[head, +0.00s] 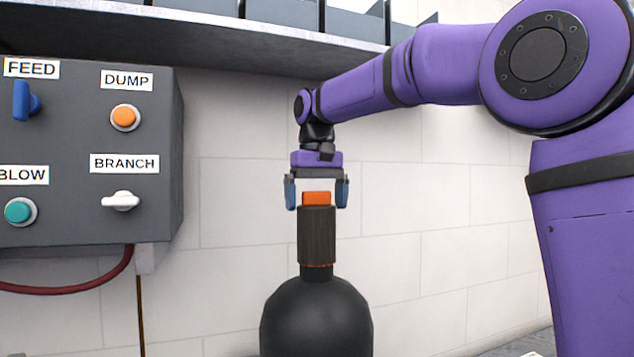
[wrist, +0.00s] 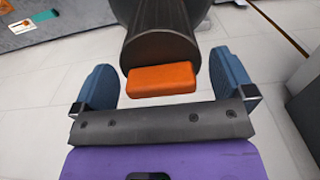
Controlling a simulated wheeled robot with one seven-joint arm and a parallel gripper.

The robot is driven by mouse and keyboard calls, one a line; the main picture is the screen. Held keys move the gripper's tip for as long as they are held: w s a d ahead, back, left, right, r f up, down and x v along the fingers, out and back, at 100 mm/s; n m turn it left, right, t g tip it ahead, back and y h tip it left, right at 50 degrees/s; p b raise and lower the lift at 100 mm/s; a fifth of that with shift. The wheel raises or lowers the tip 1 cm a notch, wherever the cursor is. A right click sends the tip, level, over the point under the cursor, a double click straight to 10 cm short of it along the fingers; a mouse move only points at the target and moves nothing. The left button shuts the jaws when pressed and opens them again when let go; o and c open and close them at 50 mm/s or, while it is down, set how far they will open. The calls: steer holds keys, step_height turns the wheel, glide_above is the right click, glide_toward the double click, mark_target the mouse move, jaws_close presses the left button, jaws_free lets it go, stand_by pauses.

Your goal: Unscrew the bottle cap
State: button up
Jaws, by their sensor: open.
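A black bottle (head: 316,320) stands upright in the middle of the head view, its lower part cut off by the frame. Its ribbed dark cap (head: 317,238) has an orange block (head: 316,198) on top and a thin orange ring at its lower edge. My gripper (head: 317,196) points down over the cap with its two blue fingers apart. In the wrist view the fingers of my gripper (wrist: 165,85) stand on either side of the orange block (wrist: 161,79), with gaps on both sides. The ribbed cap (wrist: 160,35) is just beyond them. Nothing is held.
A grey control box (head: 90,150) with labelled knobs and buttons hangs on the wall at left, with a dark red hose (head: 80,286) below it. A grey shelf (head: 200,40) with bins runs above. The wall space beside the bottle is clear.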

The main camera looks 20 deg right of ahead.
steer(key=shift+f, duration=0.6)
steer(key=c, duration=0.9)
steer(key=shift+o, duration=1.3)
steer(key=shift+c, duration=0.9)
steer(key=n, duration=0.4)
steer(key=shift+n, duration=0.9)
